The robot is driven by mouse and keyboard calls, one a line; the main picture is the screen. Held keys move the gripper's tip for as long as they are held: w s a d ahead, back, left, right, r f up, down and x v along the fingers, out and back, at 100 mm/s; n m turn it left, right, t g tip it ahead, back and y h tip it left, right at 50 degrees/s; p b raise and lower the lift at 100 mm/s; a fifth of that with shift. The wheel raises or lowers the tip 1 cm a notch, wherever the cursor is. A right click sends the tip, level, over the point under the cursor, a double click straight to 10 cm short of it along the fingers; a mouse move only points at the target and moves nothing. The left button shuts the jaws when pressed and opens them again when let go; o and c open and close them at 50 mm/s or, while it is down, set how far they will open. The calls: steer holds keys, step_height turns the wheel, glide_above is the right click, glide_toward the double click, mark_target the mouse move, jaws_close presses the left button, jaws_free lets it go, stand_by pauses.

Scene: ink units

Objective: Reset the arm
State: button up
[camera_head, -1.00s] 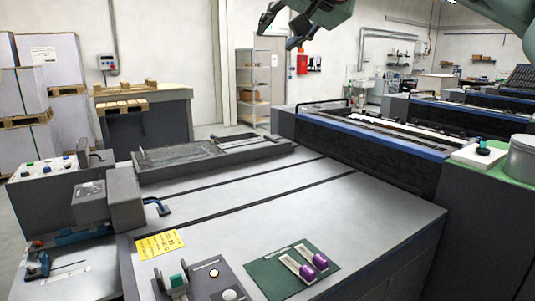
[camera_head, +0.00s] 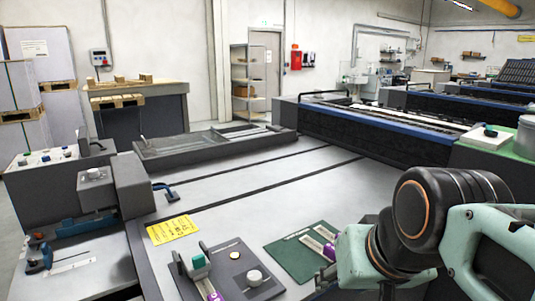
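My arm comes in from the right edge, with a mint-green and black wrist. My gripper (camera_head: 355,284) is at the bottom right, pointing down. Only dark parts below the wrist show, and the fingertips are cut off by the frame edge, so its opening and any content cannot be seen. The wrist hides the right part of a dark green mat (camera_head: 286,261). Pale pieces with a purple end (camera_head: 330,251) lie on that mat, partly covered by my arm.
A dark panel (camera_head: 236,277) has a green-tipped lever (camera_head: 197,262), a white knob (camera_head: 254,278) and a purple part (camera_head: 215,296). A yellow note (camera_head: 173,229) lies on the bench. The grey bench top (camera_head: 265,190) behind is clear.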

steer(key=s+f, duration=0.3)
steer(key=f, duration=0.2)
step_height(320, 180, up, 24)
steer(key=p, duration=2.4)
steer(key=shift+s+d+g+h, duration=0.2)
steer(key=shift+s+g+h, duration=0.1)
steer(key=shift+g+h, duration=0.1)
steer(key=shift+a+r, duration=0.1)
